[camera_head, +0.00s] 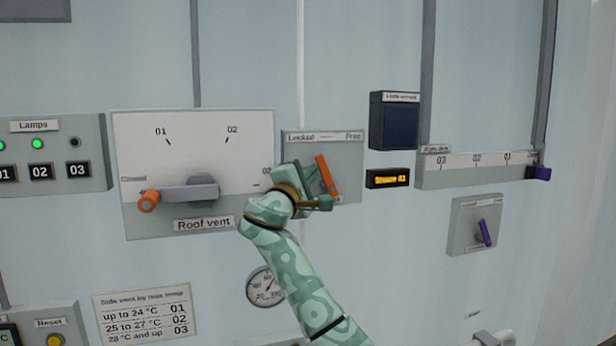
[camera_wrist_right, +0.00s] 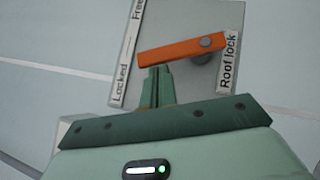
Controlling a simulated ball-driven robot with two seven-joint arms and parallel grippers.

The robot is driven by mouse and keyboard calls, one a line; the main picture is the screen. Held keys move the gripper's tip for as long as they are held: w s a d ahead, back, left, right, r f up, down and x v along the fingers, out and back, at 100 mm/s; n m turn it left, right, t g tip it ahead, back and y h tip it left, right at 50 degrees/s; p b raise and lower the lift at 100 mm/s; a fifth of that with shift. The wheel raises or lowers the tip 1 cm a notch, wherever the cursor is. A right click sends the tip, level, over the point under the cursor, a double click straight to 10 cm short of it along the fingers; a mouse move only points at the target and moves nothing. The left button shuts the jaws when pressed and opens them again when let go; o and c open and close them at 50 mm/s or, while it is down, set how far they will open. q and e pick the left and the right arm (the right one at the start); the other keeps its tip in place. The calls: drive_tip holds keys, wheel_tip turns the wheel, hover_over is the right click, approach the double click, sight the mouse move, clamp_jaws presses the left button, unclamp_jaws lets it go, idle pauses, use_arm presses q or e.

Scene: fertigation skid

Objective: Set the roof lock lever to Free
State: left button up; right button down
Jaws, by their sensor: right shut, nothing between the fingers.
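The roof lock lever (camera_head: 327,176) is an orange bar on a grey plate (camera_head: 349,187) marked Locked at left and Free at right. Its free end tilts up and left, between the two marks and nearer Locked. In the right wrist view the lever (camera_wrist_right: 168,50) runs from its round pivot by the Roof lock label (camera_wrist_right: 228,62) toward the Locked–Free strip (camera_wrist_right: 126,55). My right gripper (camera_head: 312,174) is shut and empty, at the Locked side of the lever. Its fingertips (camera_wrist_right: 156,72) look close against the lever's edge; contact is unclear. My left gripper is not in view.
The roof vent panel (camera_head: 140,180) with its orange-knobbed handle (camera_head: 150,200) is just left. A dark box (camera_head: 400,122) and an amber display (camera_head: 388,178) are right of the plate. A gauge (camera_head: 264,287) sits below, partly behind my right arm.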

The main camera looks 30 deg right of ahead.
drive_tip(key=shift+s+d+r+m+g+y+p, duration=0.2)
drive_tip(key=shift+d+r+m+g+y+p, duration=0.15)
drive_tip(key=shift+d+r+m, duration=0.45)
drive_tip(key=shift+s+d+r+p, duration=0.15)
drive_tip(key=shift+d+r+p, duration=0.1)
drive_tip(key=shift+d, duration=0.4)
drive_tip(key=shift+s+d+r+p, duration=0.2)
drive_tip(key=shift+d+r, duration=0.05)
drive_tip(key=shift+d, duration=0.4)
drive_tip(key=shift+s+d+r+p, duration=0.15)
drive_tip(key=shift+d+r+p, duration=0.1)
drive_tip(key=shift+d, duration=0.5)
